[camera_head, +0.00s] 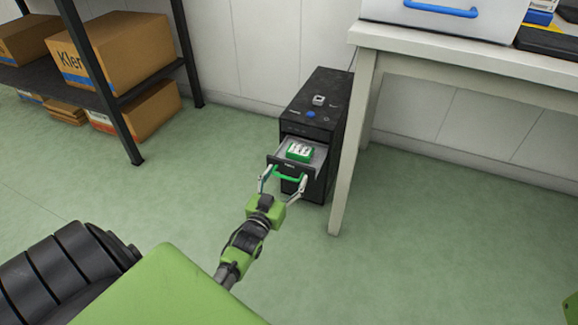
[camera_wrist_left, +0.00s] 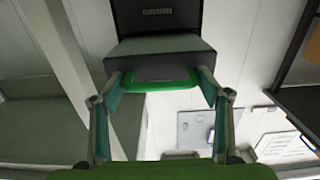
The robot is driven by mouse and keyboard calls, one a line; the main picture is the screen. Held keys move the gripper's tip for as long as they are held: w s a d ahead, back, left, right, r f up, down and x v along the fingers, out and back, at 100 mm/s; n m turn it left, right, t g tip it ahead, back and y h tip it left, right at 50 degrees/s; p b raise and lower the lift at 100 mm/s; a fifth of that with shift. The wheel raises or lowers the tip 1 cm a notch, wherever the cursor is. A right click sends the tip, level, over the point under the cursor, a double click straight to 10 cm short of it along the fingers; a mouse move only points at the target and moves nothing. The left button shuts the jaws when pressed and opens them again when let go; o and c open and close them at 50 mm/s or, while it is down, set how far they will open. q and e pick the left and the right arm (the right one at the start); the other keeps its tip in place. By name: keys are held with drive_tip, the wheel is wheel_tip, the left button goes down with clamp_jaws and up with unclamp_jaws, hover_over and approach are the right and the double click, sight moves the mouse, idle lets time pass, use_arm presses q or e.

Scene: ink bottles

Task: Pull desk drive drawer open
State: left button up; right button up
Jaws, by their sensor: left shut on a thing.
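A black computer tower (camera_head: 317,98) stands on the floor beside a desk leg. Its drive drawer (camera_head: 318,150) is slid out of the front and a green and white item (camera_head: 300,151) lies in it. A green handle (camera_head: 289,177) is on the drawer front. My left gripper (camera_head: 285,181) is at the handle, with one finger at each end of it, shut on it. In the left wrist view the drawer front (camera_wrist_left: 160,62) and the green handle (camera_wrist_left: 160,86) show between the two fingers. My right gripper is not in view.
The pale desk (camera_head: 465,52) stands right of the tower, its front leg (camera_head: 350,150) close to the drawer. A dark shelf (camera_head: 150,82) with cardboard boxes (camera_head: 128,52) is at the left. Green floor (camera_head: 420,230) is clear in front. A white unit with a blue handle (camera_head: 440,10) sits on the desk.

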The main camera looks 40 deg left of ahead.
use_arm(q)
drive_tip(key=shift+d, duration=0.15)
drive_tip(key=o, duration=1.3)
drive_tip(key=v, duration=1.2)
